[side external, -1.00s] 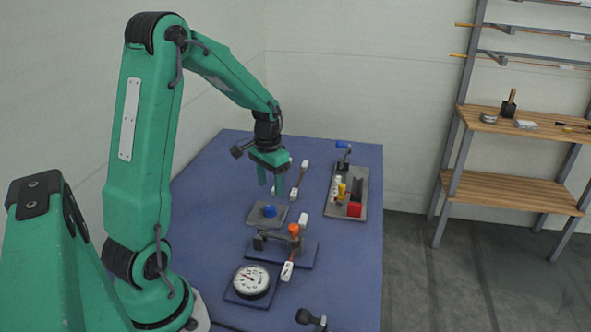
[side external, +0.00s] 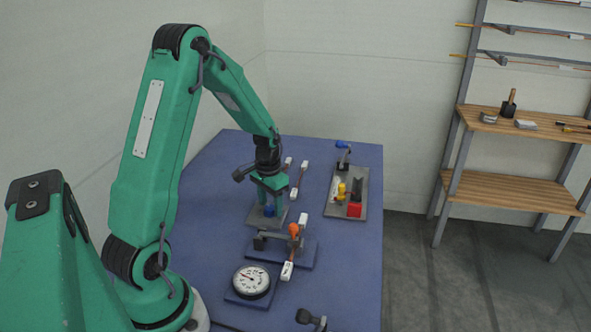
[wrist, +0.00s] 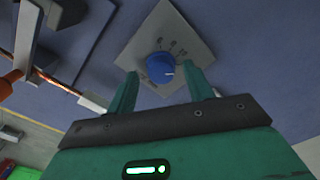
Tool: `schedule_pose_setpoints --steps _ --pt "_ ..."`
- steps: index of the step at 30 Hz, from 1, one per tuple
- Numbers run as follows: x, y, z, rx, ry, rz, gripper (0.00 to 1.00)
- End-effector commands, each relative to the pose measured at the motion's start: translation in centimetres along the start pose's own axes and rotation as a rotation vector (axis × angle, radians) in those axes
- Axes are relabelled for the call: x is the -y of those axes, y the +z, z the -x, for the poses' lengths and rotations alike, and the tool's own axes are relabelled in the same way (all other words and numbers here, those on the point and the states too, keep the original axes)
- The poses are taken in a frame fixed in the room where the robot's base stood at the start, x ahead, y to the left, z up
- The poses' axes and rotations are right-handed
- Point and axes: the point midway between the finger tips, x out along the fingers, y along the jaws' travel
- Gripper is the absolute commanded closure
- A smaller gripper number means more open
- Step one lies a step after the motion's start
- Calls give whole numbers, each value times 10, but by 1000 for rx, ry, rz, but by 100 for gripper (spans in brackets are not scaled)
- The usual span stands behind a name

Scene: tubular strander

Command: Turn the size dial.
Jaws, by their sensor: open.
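The size dial is a blue round knob (side external: 270,211) on a grey square plate (side external: 256,220), which lies on the blue table. In the wrist view the knob (wrist: 160,66) shows a white pointer line, with small dark marks around it on the plate (wrist: 185,25). My gripper (side external: 267,208) is open and points down over the plate. In the wrist view its two green fingers (wrist: 158,85) stand apart, one on each side of the knob's near edge. I cannot tell whether either finger touches the knob.
A clamp-like fixture with an orange knob (side external: 293,229) stands in front of the dial plate. A round gauge (side external: 251,281) lies nearer. A grey tray (side external: 361,202) holds a red block (side external: 354,209) and yellow parts. The table's right side is mostly clear.

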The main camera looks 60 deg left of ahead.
Motion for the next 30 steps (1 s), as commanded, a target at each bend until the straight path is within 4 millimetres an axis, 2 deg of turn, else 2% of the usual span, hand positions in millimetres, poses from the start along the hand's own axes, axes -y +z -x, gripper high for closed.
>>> schedule_pose_setpoints --steps 4,13,20,30 --pt "0 0 -7 1 0 0 48" --pt "0 0 -8 0 0 0 48" --pt "0 0 -8 0 0 -1 93" --pt "-1 0 -8 2 1 17 93"
